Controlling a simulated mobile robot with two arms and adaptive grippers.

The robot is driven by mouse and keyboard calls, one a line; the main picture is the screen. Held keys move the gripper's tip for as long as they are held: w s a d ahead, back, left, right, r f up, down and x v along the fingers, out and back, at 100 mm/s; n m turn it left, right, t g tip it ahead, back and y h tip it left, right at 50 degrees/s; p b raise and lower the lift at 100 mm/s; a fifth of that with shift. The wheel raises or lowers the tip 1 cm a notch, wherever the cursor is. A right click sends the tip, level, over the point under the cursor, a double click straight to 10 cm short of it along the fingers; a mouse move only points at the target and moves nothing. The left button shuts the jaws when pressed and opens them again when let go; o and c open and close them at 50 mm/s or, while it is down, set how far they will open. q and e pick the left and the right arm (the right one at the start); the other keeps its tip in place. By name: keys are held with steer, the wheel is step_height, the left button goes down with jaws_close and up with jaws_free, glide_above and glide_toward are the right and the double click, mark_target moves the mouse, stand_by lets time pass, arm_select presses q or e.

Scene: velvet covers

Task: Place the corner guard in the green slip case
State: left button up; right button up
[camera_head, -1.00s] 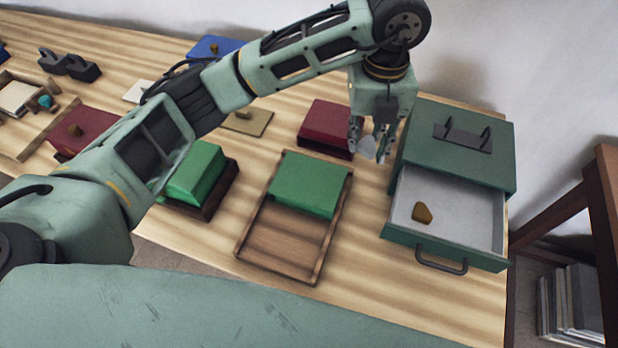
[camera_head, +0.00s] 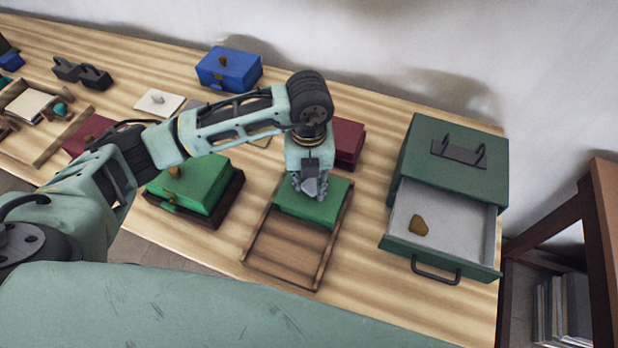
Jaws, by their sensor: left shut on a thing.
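My left gripper (camera_head: 311,188) is shut on a small pale grey piece (camera_head: 311,186), which looks like the corner guard. The fingers partly hide it. The gripper is over the green block-like cover (camera_head: 305,212) at the back of an open-topped wooden tray (camera_head: 287,247); I cannot tell the exact height. This cover and tray look like the green slip case, with the tray's front part bare. Another green box (camera_head: 190,187) with a brown knob stands to its left on a dark base. My right gripper is not in view.
A green cabinet (camera_head: 455,150) stands at right, its drawer (camera_head: 462,225) open with a brown piece (camera_head: 418,226) inside. A dark red box (camera_head: 347,143) sits behind the gripper. A blue box (camera_head: 229,69) stands farther back. Bare table lies between tray and drawer.

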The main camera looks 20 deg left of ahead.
mark_target(309, 184)
arm_select(q)
steer(key=shift+f, duration=0.55)
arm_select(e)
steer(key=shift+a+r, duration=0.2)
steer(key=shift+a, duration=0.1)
arm_select(q)
steer(key=shift+f, duration=0.1)
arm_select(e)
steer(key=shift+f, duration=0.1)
arm_select(q)
steer(key=o, duration=0.9)
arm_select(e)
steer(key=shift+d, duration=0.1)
arm_select(q)
steer(key=shift+r, duration=0.55)
step_height(309, 184, up, 11)
steer(key=b, duration=0.2)
steer(key=shift+r+b, duration=0.1)
steer(key=shift+b, duration=0.3)
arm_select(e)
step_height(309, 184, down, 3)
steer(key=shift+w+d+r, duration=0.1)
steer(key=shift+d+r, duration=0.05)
